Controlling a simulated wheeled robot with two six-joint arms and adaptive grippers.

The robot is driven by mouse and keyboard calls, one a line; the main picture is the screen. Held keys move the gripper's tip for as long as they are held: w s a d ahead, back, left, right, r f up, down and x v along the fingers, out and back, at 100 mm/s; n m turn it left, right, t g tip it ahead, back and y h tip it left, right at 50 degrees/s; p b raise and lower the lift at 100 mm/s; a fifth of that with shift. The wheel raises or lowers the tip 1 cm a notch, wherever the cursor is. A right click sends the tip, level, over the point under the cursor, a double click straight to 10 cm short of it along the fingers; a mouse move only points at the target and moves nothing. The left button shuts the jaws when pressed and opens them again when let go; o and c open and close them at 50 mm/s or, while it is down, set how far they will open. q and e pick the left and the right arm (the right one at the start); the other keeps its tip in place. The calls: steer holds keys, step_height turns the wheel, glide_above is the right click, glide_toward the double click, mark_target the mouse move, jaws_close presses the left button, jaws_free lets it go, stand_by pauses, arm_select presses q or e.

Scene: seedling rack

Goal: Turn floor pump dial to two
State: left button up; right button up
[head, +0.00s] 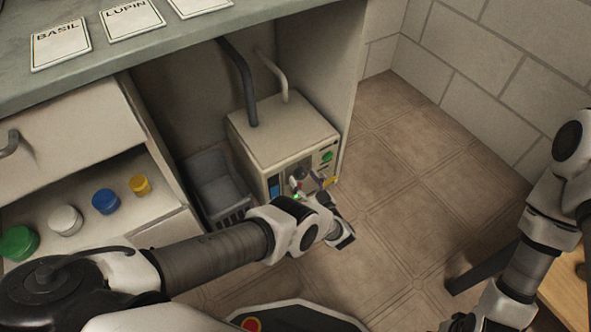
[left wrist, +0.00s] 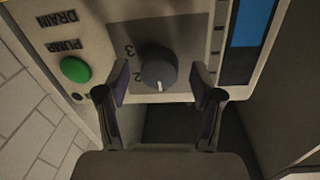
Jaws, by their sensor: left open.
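The floor pump (head: 285,130) is a beige box under the counter, with its control face toward the floor's open side. In the left wrist view its dark round dial (left wrist: 158,70) sits on a grey panel with the numerals 2 and 3 to its left. The white pointer mark on the dial faces the bottom of the picture, below the 2. My left gripper (left wrist: 160,88) is open, its fingers on either side of the dial with gaps visible. In the head view the left gripper (head: 309,183) is at the pump's front, partly hiding the dial. My right gripper is not visible.
A green button (left wrist: 75,70) and PUMP and DRAIN labels lie left of the dial; a blue window (left wrist: 252,22) lies right. A grey bin (head: 215,180) stands left of the pump. Hoses (head: 240,80) rise behind. Tiled floor (head: 420,190) is open to the right.

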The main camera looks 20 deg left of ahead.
arm_select(q)
steer(key=shift+r, duration=0.1)
steer(key=shift+c, duration=0.7)
steer(key=c, duration=1)
